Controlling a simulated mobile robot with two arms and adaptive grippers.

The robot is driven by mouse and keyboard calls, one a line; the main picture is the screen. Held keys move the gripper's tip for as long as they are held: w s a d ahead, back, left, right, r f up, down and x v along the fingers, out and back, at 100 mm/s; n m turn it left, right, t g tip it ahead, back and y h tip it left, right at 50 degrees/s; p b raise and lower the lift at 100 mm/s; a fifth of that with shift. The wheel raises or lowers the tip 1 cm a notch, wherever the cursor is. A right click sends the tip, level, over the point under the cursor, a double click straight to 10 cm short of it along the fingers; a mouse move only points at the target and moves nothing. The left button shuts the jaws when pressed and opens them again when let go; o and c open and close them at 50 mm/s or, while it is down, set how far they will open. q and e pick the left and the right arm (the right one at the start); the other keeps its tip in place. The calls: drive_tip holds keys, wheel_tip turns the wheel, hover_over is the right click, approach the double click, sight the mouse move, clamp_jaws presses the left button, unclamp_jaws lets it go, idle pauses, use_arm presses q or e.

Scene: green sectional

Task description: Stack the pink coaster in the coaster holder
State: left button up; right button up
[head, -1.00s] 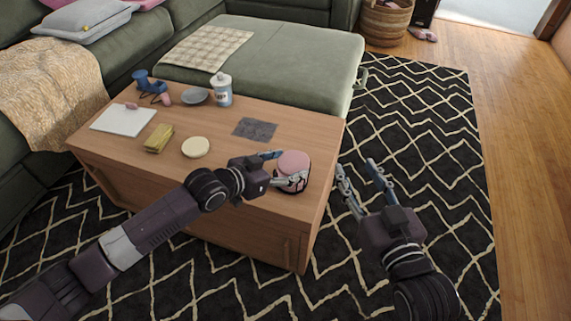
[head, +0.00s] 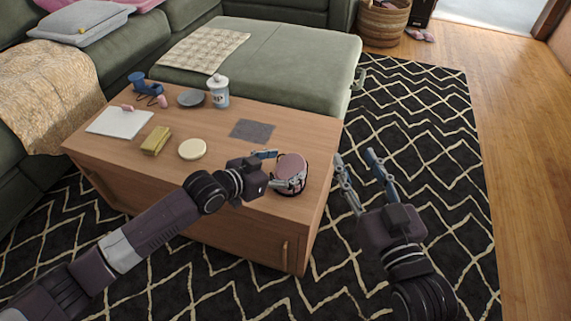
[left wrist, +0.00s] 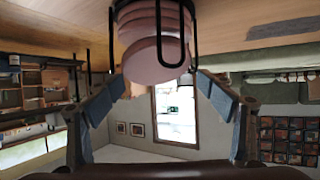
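The pink coaster (head: 291,168) lies flat on top at the black wire coaster holder (head: 304,180), near the table's front right corner. The left wrist view shows the pink coaster (left wrist: 150,62) from close by, with more pinkish layers above it in the picture and the holder's black wire loop (left wrist: 187,40) beside them. My left gripper (head: 270,169) is at the holder's left side. Its fingers are spread apart on both sides of the coaster, with a gap visible at the right finger. My right gripper (head: 357,163) is open and empty, right of the table over the rug.
The wooden table (head: 220,178) also bears a dark grey mat (head: 253,131), a cream disc (head: 192,149), a yellow block (head: 155,140), a white pad (head: 119,122), a grey dish (head: 191,98) and a lidded jar (head: 218,92). A green sofa (head: 285,60) borders the back.

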sight(281, 177)
use_arm(q)
drive_tip(key=shift+g+y, duration=0.3)
drive_tip(key=shift+y, duration=0.1)
drive_tip(key=f, duration=0.1)
drive_tip(key=s+f, duration=0.1)
drive_tip(key=a+f, duration=0.1)
drive_tip(key=shift+s+f, duration=0.2)
drive_tip(key=shift+f, duration=0.15)
drive_tip(key=shift+w+a, duration=0.1)
drive_tip(key=shift+w, duration=0.05)
drive_tip(key=shift+r, duration=0.35)
drive_tip(key=v, duration=1.1)
drive_tip(key=shift+s+a, duration=0.25)
